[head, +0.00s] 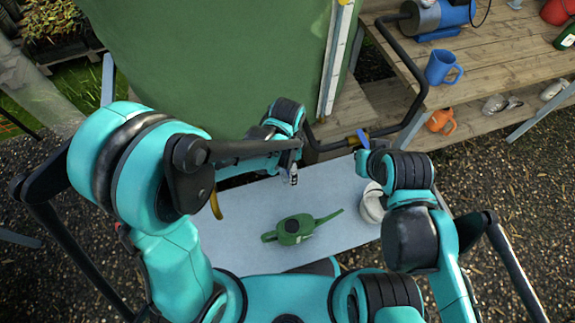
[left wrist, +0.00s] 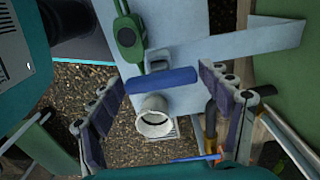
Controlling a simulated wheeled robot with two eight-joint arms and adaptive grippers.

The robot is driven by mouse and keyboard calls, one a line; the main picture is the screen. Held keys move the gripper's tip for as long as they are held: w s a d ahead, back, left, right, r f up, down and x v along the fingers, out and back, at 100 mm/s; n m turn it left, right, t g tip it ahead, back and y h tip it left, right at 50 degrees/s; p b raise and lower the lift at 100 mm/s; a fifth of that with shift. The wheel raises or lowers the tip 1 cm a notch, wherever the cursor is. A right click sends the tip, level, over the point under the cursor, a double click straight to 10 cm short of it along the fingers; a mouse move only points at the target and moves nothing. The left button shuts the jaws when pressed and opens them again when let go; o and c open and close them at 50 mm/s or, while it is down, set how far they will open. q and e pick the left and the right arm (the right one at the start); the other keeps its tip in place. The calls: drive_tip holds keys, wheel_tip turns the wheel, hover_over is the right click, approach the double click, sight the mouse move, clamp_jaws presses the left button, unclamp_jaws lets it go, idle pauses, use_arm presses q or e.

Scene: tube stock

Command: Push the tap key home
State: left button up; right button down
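The tap key seems to be the blue lever (head: 363,138) beside the brass tap (head: 356,141) on the dark pipe; the lever also shows near the bottom of the left wrist view (left wrist: 200,158). My left gripper (left wrist: 160,85) is open, its two dark finger pads wide apart. A blue bar (left wrist: 162,80) shows between the fingertips in that view; I cannot tell whether it touches them. In the head view my left gripper (head: 293,178) hangs above the grey table, left of the tap. My right arm is right of the tap; its fingers are hidden.
A green watering can (head: 293,229) lies on the grey table (head: 235,235). A white container (head: 371,203) stands at its right edge, partly behind my right arm. A large green tank (head: 220,60) rises behind. A wooden bench (head: 500,55) holds a blue mug (head: 441,68).

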idle(0.3)
use_arm(q)
wheel_tip(320, 180, up, 12)
idle(0.5)
idle(0.5)
drive_tip(key=s+a+r+n+t, duration=0.1)
drive_tip(key=s+a+n+t, duration=0.1)
drive_tip(key=a+n, duration=0.5)
drive_tip(key=s+a+r+n+t, duration=0.2)
drive_tip(key=a+n+t, duration=0.3)
drive_tip(key=a, duration=0.5)
drive_tip(key=shift+s+a+r+n, duration=0.25)
drive_tip(key=shift+s+a+n, duration=0.25)
drive_tip(key=shift+n, duration=0.7)
drive_tip(key=shift+s+d, duration=0.1)
